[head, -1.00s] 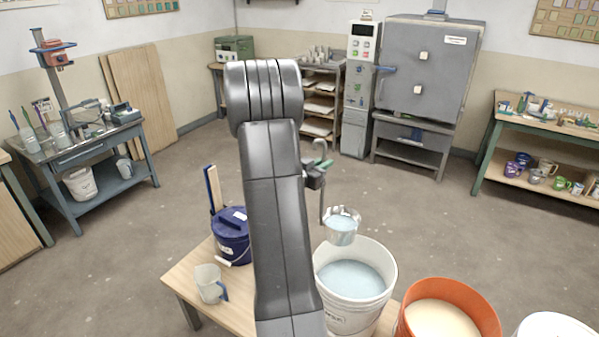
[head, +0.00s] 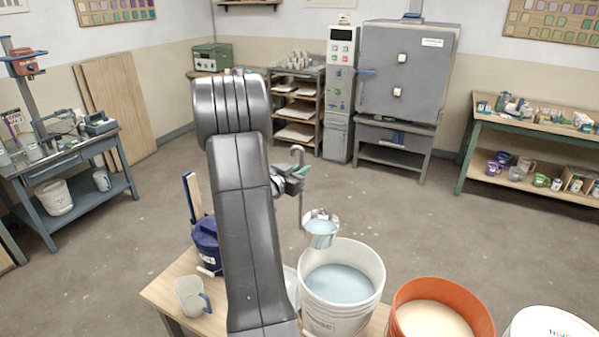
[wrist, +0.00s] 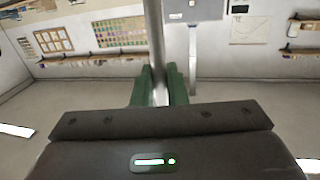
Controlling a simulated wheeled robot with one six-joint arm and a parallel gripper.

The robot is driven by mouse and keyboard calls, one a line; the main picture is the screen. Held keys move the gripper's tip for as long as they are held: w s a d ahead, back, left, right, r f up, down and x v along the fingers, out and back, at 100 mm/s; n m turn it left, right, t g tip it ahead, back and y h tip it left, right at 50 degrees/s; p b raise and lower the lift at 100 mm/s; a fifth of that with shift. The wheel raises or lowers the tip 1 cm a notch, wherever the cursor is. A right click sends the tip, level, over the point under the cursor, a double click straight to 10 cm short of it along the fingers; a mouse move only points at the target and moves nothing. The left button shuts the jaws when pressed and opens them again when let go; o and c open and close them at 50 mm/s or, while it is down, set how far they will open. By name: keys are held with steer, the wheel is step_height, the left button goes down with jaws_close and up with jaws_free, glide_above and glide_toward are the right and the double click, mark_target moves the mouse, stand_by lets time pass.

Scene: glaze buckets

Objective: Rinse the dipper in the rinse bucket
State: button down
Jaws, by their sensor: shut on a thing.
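My gripper (head: 292,178) is shut on the handle of the metal dipper (head: 318,240). The dipper hangs upright from it, its hooked top above the jaws and its cup below. The cup holds pale blue liquid and appears above the back left rim of a white bucket (head: 374,292), apart from the liquid inside. That bucket holds pale blue water and looks like the rinse bucket; its label is partly cut off by the view. In the wrist view, the green fingers (wrist: 153,88) close around the dipper's handle (wrist: 155,50).
An orange bucket (head: 487,318) of cream glaze stands right of the white one, with another white bucket (head: 550,325) beyond. My arm hides part of the table.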

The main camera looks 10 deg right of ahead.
steer(key=s+d+m+h+b, duration=0.1)
steer(key=s+d+m+b, duration=0.2)
steer(key=s+b, duration=0.3)
steer(key=r+m+b, duration=0.1)
steer(key=b, duration=0.2)
steer(key=shift+s+d+t, duration=0.2)
steer(key=shift+s+t, duration=0.1)
steer(key=shift+s, duration=0.1)
stand_by(0.4)
